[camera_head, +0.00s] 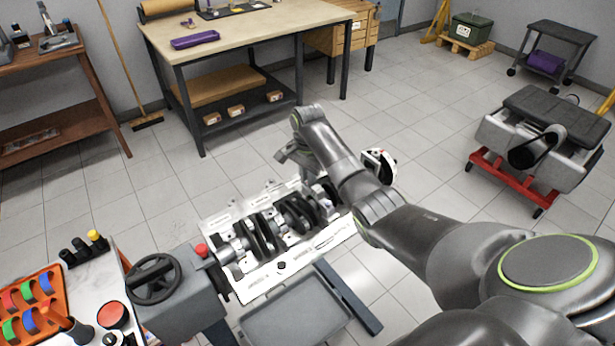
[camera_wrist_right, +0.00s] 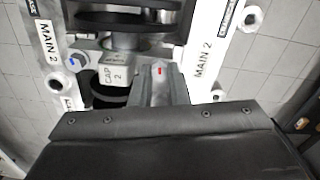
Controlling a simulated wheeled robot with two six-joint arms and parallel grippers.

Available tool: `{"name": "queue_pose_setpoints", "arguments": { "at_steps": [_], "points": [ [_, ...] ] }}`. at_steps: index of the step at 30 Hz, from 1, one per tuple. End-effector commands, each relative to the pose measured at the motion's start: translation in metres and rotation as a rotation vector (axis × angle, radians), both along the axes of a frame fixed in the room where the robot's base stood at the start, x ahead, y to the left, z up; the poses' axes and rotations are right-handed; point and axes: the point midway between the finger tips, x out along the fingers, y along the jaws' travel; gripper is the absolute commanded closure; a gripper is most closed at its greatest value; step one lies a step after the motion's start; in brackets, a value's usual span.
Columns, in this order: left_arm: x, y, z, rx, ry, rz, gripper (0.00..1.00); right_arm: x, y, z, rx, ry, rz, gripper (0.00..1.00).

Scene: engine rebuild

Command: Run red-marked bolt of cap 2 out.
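The engine block (camera_head: 262,283) lies below my right arm, with the crankshaft in it. In the right wrist view, cap 2 (camera_wrist_right: 114,72) carries a "CAP 2" label. The red-marked bolt (camera_wrist_right: 160,72) is right of that label, and its red mark shows between the fingers of my right gripper (camera_wrist_right: 160,84). The fingers flank the bolt closely, but I cannot tell whether they press on it. A blue-marked bolt (camera_wrist_right: 80,61) sits on the left side of the cap. In the head view the fingertips are hidden by my arm. My left gripper is not in view.
A grey tray (camera_head: 295,312) lies in front of the block. A handwheel unit (camera_head: 180,300) with a red button stands at its left. An orange organizer (camera_head: 35,305) is at the lower left. A workbench (camera_head: 250,30) is behind, with open floor between.

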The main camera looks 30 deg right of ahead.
Motion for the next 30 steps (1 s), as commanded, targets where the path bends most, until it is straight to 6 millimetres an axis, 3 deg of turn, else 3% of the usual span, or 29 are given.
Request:
{"name": "queue_pose_setpoints", "arguments": {
  "at_steps": [2, 14, 30],
  "points": [
    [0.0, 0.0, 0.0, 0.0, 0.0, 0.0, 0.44, 0.0, 0.0, 0.0, 0.0, 0.001, 0.0, 1.0],
    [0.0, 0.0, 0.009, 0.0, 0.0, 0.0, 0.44, 0.0, 0.0, 0.003, 0.0, 0.002, 0.054, 1.0],
    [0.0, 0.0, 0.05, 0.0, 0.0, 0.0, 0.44, 0.0, 0.0, 0.004, -0.001, 0.002, 0.487, 1.0]
  ]
}}
